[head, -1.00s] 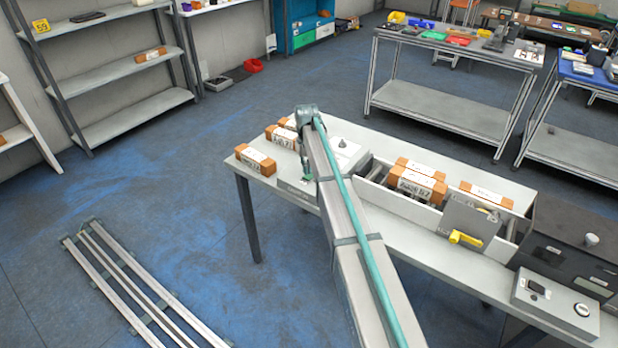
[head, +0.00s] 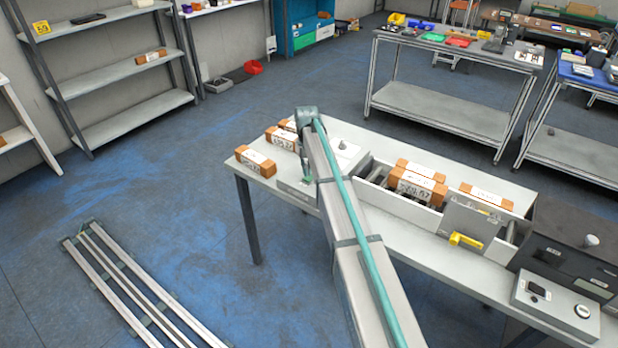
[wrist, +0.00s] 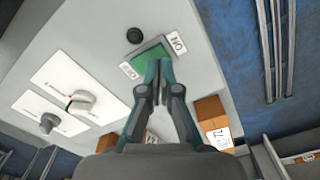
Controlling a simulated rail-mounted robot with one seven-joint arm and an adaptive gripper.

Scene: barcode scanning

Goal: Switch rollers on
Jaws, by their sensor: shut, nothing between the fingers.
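A grey control panel (wrist: 110,42) fills the upper left of the wrist view. A green rocker switch (wrist: 147,57) in a dark frame sits on it, between an ON label (wrist: 175,43) and another label (wrist: 128,70), likely OFF. My gripper (wrist: 158,66) is shut and empty. Its fingertips are over the switch, at its edge nearer the gripper, and hide part of it. I cannot tell if they touch it or which way it is tipped. In the head view the panel box (head: 294,187) is at the table's left part, mostly behind my arm.
Two knobs on white plates (wrist: 80,101) and a black round button (wrist: 134,35) are near the switch. Orange-and-white boxes (head: 256,161) stand close by on the table. The roller trough (head: 404,208) with more boxes lies right of my arm. Another control box (head: 555,304) is at the right.

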